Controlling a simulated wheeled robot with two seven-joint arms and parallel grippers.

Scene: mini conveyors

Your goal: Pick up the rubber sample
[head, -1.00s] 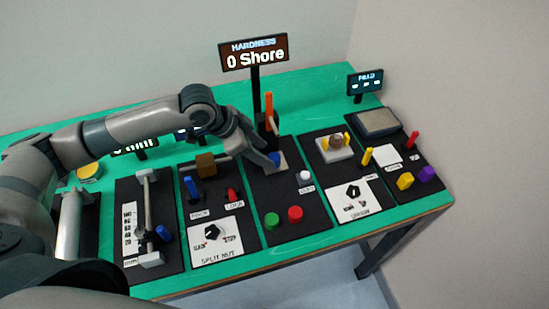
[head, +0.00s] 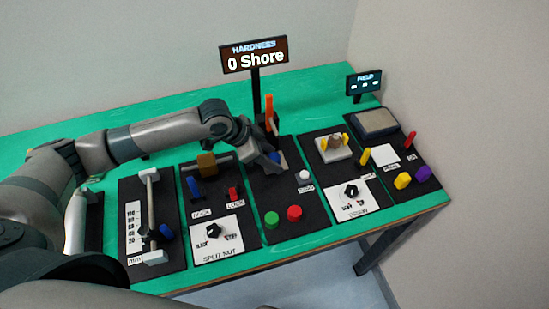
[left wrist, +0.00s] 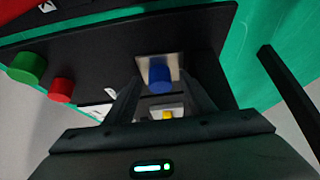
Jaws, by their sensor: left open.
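The rubber sample looks to be the small blue cylinder (head: 275,156), on a light metal plate of the black hardness tester panel. In the left wrist view the blue cylinder (left wrist: 160,76) stands on the bright plate (left wrist: 148,62), in line with the gap between my fingers. My left gripper (head: 266,160) is open and empty at the plate, partly covering it in the head view. Its fingers also show in the left wrist view (left wrist: 161,90), one on each side of the cylinder. I cannot tell whether they touch it. My right gripper is not in view.
An orange lever (head: 269,108) and the "0 Shore" sign (head: 254,56) stand behind the plate. A green button (head: 271,220), a red button (head: 294,213) and a white knob (head: 304,176) are in front. Other device panels flank this one on the green table (head: 330,92).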

